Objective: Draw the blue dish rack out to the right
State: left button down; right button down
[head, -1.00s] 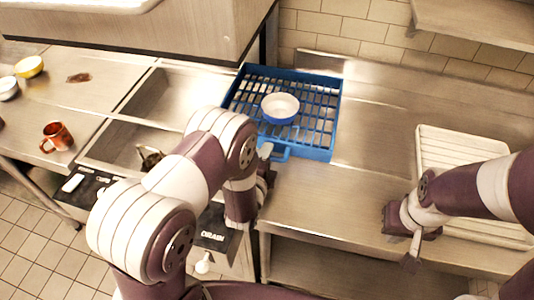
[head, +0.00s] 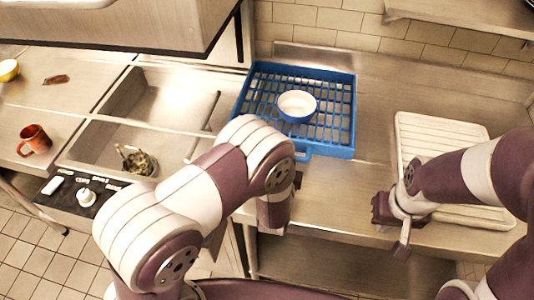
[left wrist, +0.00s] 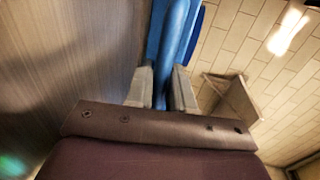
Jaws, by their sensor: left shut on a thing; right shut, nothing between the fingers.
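The blue dish rack (head: 345,110) lies on the steel counter right of the sink, with a white bowl with a blue outside (head: 297,106) in it. My left gripper (left wrist: 162,88) is shut on a blue bar of the rack, seen between its fingers in the left wrist view. In the head view this grip is mostly hidden behind my left arm, near the rack's front handle (head: 305,155). My right gripper (head: 402,245) is shut and empty, low at the counter's front edge, right of the rack and apart from it.
A ribbed white drainboard (head: 440,135) lies on the counter further right, partly behind my right arm. Bare counter lies between it and the rack. The sink (head: 165,100) is on the left, with an orange mug (head: 35,140) beyond it. A wall shelf (head: 460,15) hangs upper right.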

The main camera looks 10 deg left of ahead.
pick_arm(q)
jog(key=d, duration=0.6)
jog(key=shift+s+d, duration=0.1)
jog(key=shift+d, duration=0.5)
jog(key=c, duration=1.2)
grip_release()
jog(key=shift+o, duration=0.3)
jog(key=shift+d, duration=0.25)
jog(key=shift+a, duration=0.1)
